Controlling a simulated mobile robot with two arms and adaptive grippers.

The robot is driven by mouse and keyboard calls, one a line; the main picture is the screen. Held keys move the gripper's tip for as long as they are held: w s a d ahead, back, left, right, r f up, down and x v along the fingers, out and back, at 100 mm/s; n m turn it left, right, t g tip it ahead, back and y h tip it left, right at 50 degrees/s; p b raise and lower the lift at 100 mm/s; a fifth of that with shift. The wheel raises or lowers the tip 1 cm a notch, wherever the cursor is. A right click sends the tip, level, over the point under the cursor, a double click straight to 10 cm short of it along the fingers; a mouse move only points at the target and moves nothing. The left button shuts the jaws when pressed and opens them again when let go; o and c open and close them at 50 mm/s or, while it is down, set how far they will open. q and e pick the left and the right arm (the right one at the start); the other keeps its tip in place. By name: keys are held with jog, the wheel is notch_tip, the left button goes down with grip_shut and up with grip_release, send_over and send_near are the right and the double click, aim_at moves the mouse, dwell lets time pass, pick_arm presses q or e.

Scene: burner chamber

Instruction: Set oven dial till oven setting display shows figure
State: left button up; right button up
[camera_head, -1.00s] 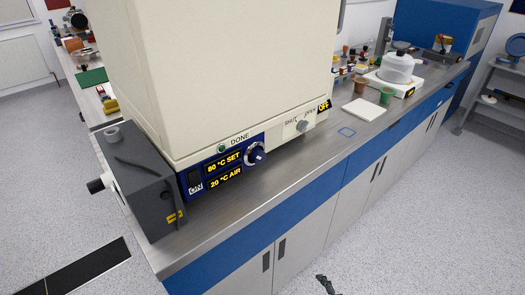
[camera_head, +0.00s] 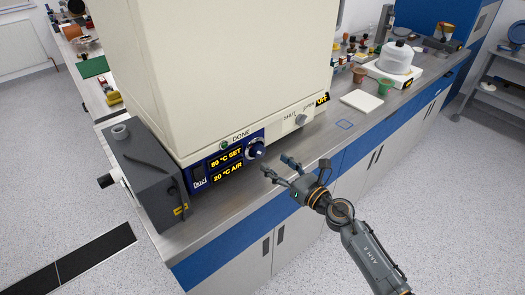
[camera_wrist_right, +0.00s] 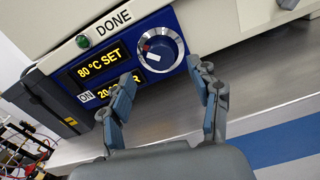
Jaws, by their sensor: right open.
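The oven dial (camera_head: 256,150) is a round dark blue knob with a pale ring and a white mark, on the blue panel at the oven's front. In the right wrist view the dial (camera_wrist_right: 160,47) is ahead of my fingers, apart from them. The oven setting display (camera_head: 226,160) reads 80 °C SET in yellow; it also shows in the wrist view (camera_wrist_right: 97,63). My right gripper (camera_head: 277,167) is open and empty, in front of the panel, just right of and below the dial. My left gripper is not in view.
Below the setting display, another display (camera_head: 228,174) reads 20 °C AIR. A green DONE lamp (camera_head: 223,145) and a SHUT/OPEN knob (camera_head: 301,119) are on the oven (camera_head: 215,70). A dark grey box (camera_head: 145,180) stands left. The bench strip (camera_head: 310,150) in front is clear.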

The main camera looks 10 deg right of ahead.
aim_at(262, 153)
jog(key=x, duration=0.6)
jog(key=shift+w+a, duration=0.2)
jog(key=shift+w, duration=0.1)
jog(key=c, duration=1.2)
jog(key=shift+o, duration=0.2)
jog(key=shift+m, duration=0.3)
jog(key=m+p, duration=0.1)
jog(key=m, duration=0.3)
jog(key=shift+d+m+p, duration=0.1)
jog(key=shift+m+p, duration=0.2)
jog(key=shift+p, duration=0.05)
jog(key=m+p, duration=0.1)
jog(key=m, duration=0.4)
jog(key=shift+f, duration=0.15)
jog(key=shift+m, duration=0.3)
